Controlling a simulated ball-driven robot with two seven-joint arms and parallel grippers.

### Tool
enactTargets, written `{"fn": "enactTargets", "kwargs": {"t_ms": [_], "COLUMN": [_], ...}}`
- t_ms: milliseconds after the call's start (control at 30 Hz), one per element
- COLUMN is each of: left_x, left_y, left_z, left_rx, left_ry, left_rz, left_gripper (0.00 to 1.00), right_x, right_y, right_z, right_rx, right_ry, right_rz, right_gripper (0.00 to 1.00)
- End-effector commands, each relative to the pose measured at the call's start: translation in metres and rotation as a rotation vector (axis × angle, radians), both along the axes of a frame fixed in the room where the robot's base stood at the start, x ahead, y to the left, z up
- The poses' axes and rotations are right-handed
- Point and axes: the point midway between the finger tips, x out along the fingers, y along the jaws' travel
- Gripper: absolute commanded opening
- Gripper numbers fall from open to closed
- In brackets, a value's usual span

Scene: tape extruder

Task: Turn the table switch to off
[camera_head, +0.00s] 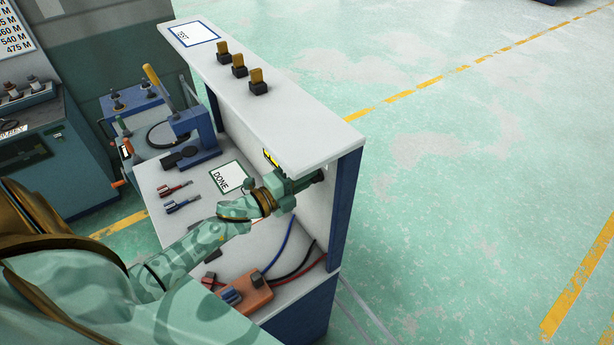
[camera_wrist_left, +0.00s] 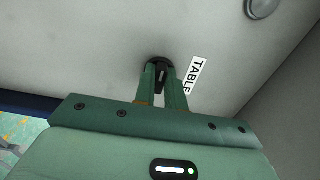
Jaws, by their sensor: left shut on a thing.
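The table switch (camera_wrist_left: 160,66) is a black rotary knob on the pale panel in the left wrist view, with a white "TABLE" label (camera_wrist_left: 195,76) to its right. My left gripper (camera_wrist_left: 161,82) is shut on the knob, one green finger on each side of it. In the head view my left gripper (camera_head: 312,179) reaches to the bench's upright back panel, under the top shelf; the knob cannot be made out there. Which setting the switch points to cannot be told. My right gripper is not in view.
The overhanging shelf (camera_head: 285,110) carries several yellow-and-black pieces and a "TEST" sheet. The worktop holds a "DONE" sheet (camera_head: 228,177), a blue clamp device (camera_head: 193,135), small tools and an orange block (camera_head: 245,292) near cables. Open floor lies to the right.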

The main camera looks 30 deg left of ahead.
Motion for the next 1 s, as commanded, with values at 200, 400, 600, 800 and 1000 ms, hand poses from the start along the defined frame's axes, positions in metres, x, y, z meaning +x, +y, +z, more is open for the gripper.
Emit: {"fn": "enactTargets", "kwargs": {"t_ms": [200, 400, 600, 800, 1000], "left_x": [0.000, 0.000, 0.000, -0.002, -0.029], "left_y": [0.000, 0.001, 0.000, 0.001, 0.012], "left_z": [0.000, 0.000, 0.000, -0.001, -0.003], "left_rx": [-0.006, -0.005, -0.005, -0.004, -0.003], "left_ry": [0.002, 0.002, 0.002, 0.003, 0.006], "left_rz": [0.001, 0.001, 0.000, 0.000, 0.000], "left_gripper": [0.00, 0.00, 0.34, 0.34, 0.34], "right_x": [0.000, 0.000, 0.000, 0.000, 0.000], "right_y": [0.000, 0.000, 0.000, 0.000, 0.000], "right_z": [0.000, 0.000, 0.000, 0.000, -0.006], "right_rx": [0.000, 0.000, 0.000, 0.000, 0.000], "right_ry": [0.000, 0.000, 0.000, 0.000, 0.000], "right_rz": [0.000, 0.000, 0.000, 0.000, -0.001], "right_gripper": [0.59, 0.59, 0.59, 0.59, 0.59]}}
